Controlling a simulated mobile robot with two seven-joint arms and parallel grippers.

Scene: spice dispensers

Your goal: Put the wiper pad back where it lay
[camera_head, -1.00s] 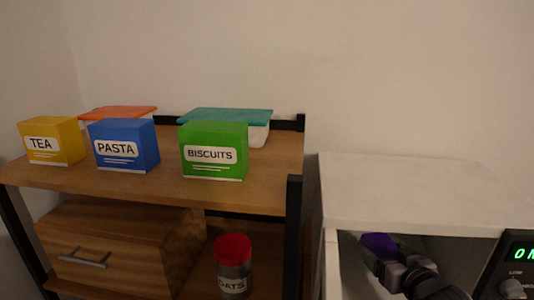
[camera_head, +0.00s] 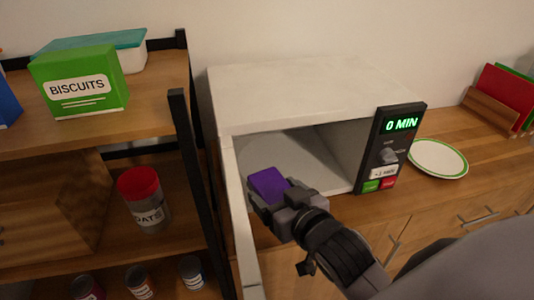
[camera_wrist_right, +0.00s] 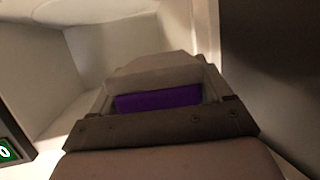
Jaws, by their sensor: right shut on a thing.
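The purple wiper pad (camera_head: 268,184) is held in my right gripper (camera_head: 278,192) at the open front of the white microwave (camera_head: 310,90). In the right wrist view the purple pad (camera_wrist_right: 158,100) sits between the jaws of the gripper (camera_wrist_right: 158,98), with pale microwave walls around. The gripper is shut on the pad. I cannot tell whether the pad touches the microwave floor. My left gripper is not in view.
The microwave panel (camera_head: 390,150) reads 0 MIN. A green-rimmed plate (camera_head: 438,158) lies on the counter to its right, near a wooden rack (camera_head: 490,108) with boards. At left a shelf holds the green biscuits box (camera_head: 78,85) and a red-lidded oats jar (camera_head: 146,205).

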